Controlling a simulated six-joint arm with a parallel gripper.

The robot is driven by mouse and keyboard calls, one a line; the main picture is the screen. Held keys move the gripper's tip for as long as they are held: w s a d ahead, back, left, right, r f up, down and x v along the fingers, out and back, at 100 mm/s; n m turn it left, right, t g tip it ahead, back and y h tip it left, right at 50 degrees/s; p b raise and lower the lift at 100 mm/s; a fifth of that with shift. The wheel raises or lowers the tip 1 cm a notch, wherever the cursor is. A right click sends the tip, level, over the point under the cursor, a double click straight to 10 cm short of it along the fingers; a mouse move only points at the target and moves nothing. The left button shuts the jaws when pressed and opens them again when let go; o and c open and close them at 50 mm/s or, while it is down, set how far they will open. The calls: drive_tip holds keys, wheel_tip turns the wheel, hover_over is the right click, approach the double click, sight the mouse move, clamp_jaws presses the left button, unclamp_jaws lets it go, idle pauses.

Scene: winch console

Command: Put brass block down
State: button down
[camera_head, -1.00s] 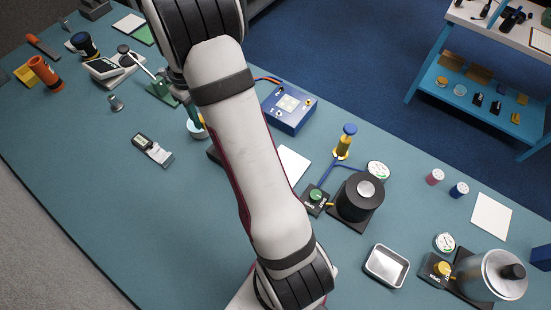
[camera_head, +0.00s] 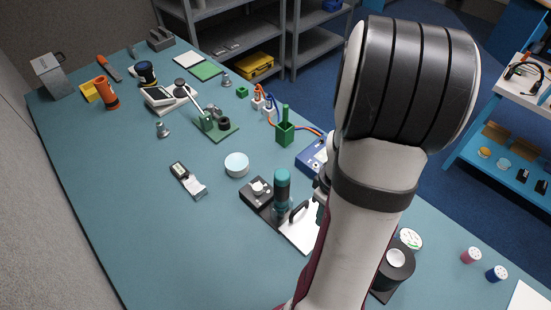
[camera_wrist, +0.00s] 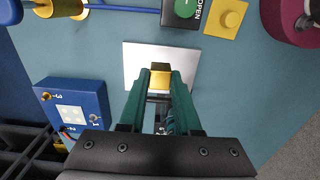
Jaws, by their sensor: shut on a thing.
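In the wrist view, my gripper (camera_wrist: 160,88) has green fingers shut on the brass block (camera_wrist: 160,71), which sits between the fingertips. The block shows in front of a white square mat (camera_wrist: 134,62). I cannot tell whether it touches the mat or hangs above it. In the head view my arm hides the block and most of my gripper; part of the white mat (camera_head: 297,236) shows left of the arm.
In the wrist view, a blue switch box (camera_wrist: 75,105) stands left of the mat. A green OPEN button (camera_wrist: 184,9), a yellow pad (camera_wrist: 226,18) and a maroon round thing (camera_wrist: 291,18) lie beyond. A teal cylinder (camera_head: 282,185) stands beside the mat.

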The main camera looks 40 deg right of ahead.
drive_tip(key=w+f, duration=0.1)
drive_tip(key=w, duration=0.1)
drive_tip(key=shift+w+a+f, duration=0.15)
drive_tip(key=shift+w+f, duration=0.35)
drive_tip(key=shift+f, duration=1.9)
drive_tip(key=shift+f, duration=0.15)
drive_tip(key=c, duration=0.6)
unclamp_jaws()
